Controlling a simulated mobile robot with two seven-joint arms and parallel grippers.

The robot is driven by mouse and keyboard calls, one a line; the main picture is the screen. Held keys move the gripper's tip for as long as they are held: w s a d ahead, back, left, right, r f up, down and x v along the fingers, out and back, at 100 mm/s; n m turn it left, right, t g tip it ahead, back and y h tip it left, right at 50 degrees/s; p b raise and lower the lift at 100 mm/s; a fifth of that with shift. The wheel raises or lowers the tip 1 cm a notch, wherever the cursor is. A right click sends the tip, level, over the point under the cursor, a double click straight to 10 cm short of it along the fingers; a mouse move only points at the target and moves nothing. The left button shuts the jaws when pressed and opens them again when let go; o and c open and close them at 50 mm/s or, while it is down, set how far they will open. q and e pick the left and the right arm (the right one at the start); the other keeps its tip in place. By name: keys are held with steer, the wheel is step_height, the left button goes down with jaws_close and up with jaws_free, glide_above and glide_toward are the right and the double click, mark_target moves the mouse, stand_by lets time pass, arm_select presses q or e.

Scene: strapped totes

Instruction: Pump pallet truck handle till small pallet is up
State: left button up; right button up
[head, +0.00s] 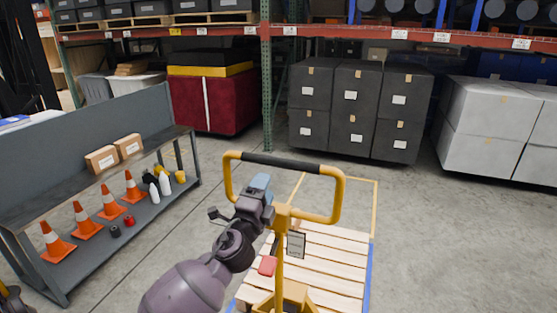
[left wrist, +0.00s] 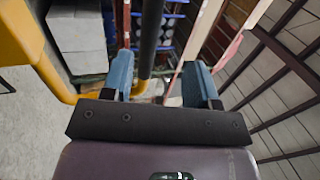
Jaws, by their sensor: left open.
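The pallet truck handle is a yellow loop (head: 339,192) with a black grip bar (head: 292,164) across its top. It stands upright at the middle of the head view, above the yellow truck body. The small pallet (head: 335,262), pale slats with blue edges, lies low behind and around the truck; its height off the floor is hard to tell. My left gripper (head: 261,187) is open just below the grip bar, in front of the loop. In the left wrist view the dark grip bar (left wrist: 151,35) shows between the blue fingertips (left wrist: 160,80). My right gripper is out of view.
A grey shelf cart (head: 60,262) with orange cones, boxes and bottles stands at left. Racking (head: 267,75) with dark crates (head: 345,100) and white boxes (head: 492,130) stands behind. Open concrete floor lies right of the pallet.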

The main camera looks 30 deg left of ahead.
mark_target(277, 163)
arm_select(q)
steer(key=p+x, duration=0.1)
steer(key=x, duration=0.8)
steer(key=shift+w+p, duration=0.4)
steer(key=shift+w, duration=0.05)
